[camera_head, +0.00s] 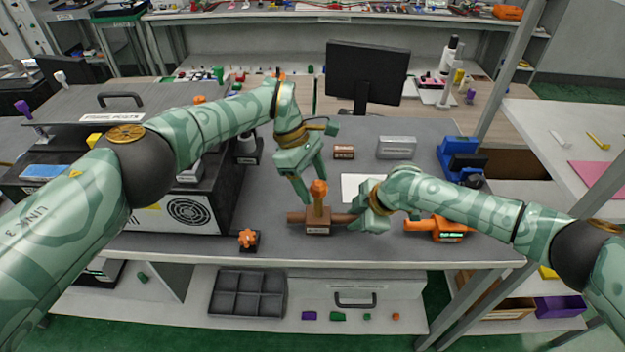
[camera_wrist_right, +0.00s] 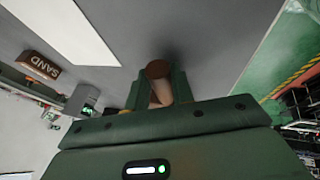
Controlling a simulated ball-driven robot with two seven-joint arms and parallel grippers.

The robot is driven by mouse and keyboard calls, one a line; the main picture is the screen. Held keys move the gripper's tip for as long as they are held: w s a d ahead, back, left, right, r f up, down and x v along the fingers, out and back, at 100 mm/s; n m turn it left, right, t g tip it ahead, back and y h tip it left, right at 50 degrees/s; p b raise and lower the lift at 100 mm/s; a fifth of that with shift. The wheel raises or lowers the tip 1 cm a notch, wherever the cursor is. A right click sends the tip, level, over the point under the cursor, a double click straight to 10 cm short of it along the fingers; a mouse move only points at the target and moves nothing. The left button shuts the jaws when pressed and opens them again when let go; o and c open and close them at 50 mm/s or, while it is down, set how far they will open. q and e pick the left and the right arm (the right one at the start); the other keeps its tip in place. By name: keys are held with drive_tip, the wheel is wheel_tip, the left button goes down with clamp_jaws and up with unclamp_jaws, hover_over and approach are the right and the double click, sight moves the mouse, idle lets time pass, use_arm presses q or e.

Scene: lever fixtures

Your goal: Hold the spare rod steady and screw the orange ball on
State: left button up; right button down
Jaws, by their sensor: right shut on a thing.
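The orange ball (camera_head: 319,187) sits at the top of an upright brown post on a labelled brown block (camera_head: 318,229) near the table's front edge. A brown rod (camera_head: 296,217) lies level at the block and reaches right to my right gripper (camera_head: 362,219). My right gripper is shut on this rod; the right wrist view shows the rod (camera_wrist_right: 158,80) end-on between the fingers (camera_wrist_right: 155,95). My left gripper (camera_head: 313,188) points down at the ball from above, its fingers apart on either side of it. Whether they touch the ball is unclear.
An orange knob on a black base (camera_head: 248,239) stands left of the block. An orange-handled lever fixture (camera_head: 447,230) stands right. Behind are a small brown SAND block (camera_head: 344,152), a grey box (camera_head: 397,148) and a blue device (camera_head: 458,158). A large black machine (camera_head: 190,212) fills the left.

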sight(319, 184)
use_arm(q)
drive_tip(key=shift+r, duration=1.5)
drive_tip(key=n+t, duration=0.1)
drive_tip(key=n, duration=0.1)
drive_tip(key=n+t, duration=0.1)
drive_tip(key=n, duration=0.2)
drive_tip(key=shift+s+a, duration=0.1)
drive_tip(key=shift+s, duration=0.3)
drive_tip(key=n+t, duration=0.1)
drive_tip(key=n, duration=0.3)
drive_tip(key=s+n+t, duration=0.1)
drive_tip(key=n, duration=0.1)
drive_tip(key=shift+d+n+t, duration=0.2)
drive_tip(key=shift+n+t, duration=0.1)
drive_tip(key=shift+n, duration=0.1)
drive_tip(key=n, duration=0.2)
drive_tip(key=n+t+y, duration=0.1)
drive_tip(key=n, duration=0.1)
drive_tip(key=n+y, duration=0.1)
drive_tip(key=n, duration=0.1)
drive_tip(key=shift+s+d+t, duration=0.2)
drive_tip(key=shift+d+t, duration=0.1)
drive_tip(key=shift+d, duration=0.1)
drive_tip(key=n, duration=0.1)
drive_tip(key=n+y, duration=0.1)
drive_tip(key=n, duration=0.1)
drive_tip(key=n+y, duration=0.1)
drive_tip(key=n, duration=0.1)
drive_tip(key=shift+d, duration=0.25)
